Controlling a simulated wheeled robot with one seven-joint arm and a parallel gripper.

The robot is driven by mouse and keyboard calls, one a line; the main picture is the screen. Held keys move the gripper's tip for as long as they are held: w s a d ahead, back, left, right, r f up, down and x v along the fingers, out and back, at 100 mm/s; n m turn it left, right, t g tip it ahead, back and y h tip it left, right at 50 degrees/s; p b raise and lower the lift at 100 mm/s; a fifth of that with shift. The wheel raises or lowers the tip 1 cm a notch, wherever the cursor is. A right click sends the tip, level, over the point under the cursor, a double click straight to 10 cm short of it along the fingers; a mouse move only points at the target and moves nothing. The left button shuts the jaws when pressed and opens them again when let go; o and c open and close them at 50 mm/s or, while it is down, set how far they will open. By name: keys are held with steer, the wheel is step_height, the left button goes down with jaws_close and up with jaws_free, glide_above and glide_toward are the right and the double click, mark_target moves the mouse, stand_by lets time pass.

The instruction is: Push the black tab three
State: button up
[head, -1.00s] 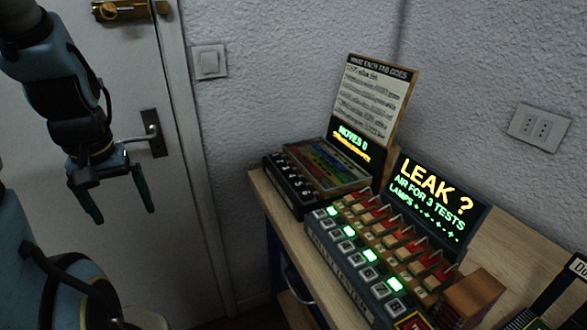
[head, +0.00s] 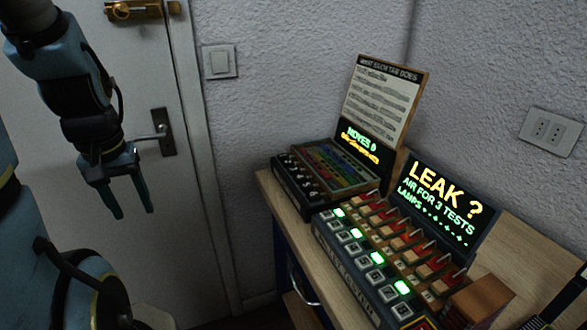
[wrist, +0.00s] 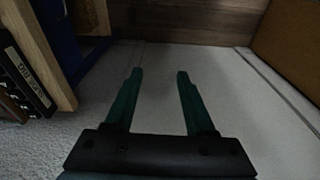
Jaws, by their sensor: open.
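The black tabs (head: 297,174) form a row along the front of a small dark box (head: 291,197) on the wooden bench. Their pale numerals are too small to read surely, so I cannot single out tab three. A lit display (head: 360,149) behind them reads "MOVES 0". A sign headed "WHAT EACH TAB DOES" (head: 380,98) stands above it. My gripper (head: 135,212) hangs open and empty in front of the door, well to the left of the box and touching nothing. Its two green fingers also show apart in the wrist view (wrist: 160,72), pointing at no tab.
A second box with lit square buttons (head: 377,258) and a "LEAK ?" display (head: 440,200) stands nearer on the bench (head: 520,255). A wooden block (head: 480,300) is at its near end. The space between my gripper and the bench is free.

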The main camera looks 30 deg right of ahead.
jaws_close()
stand_by(1.1)
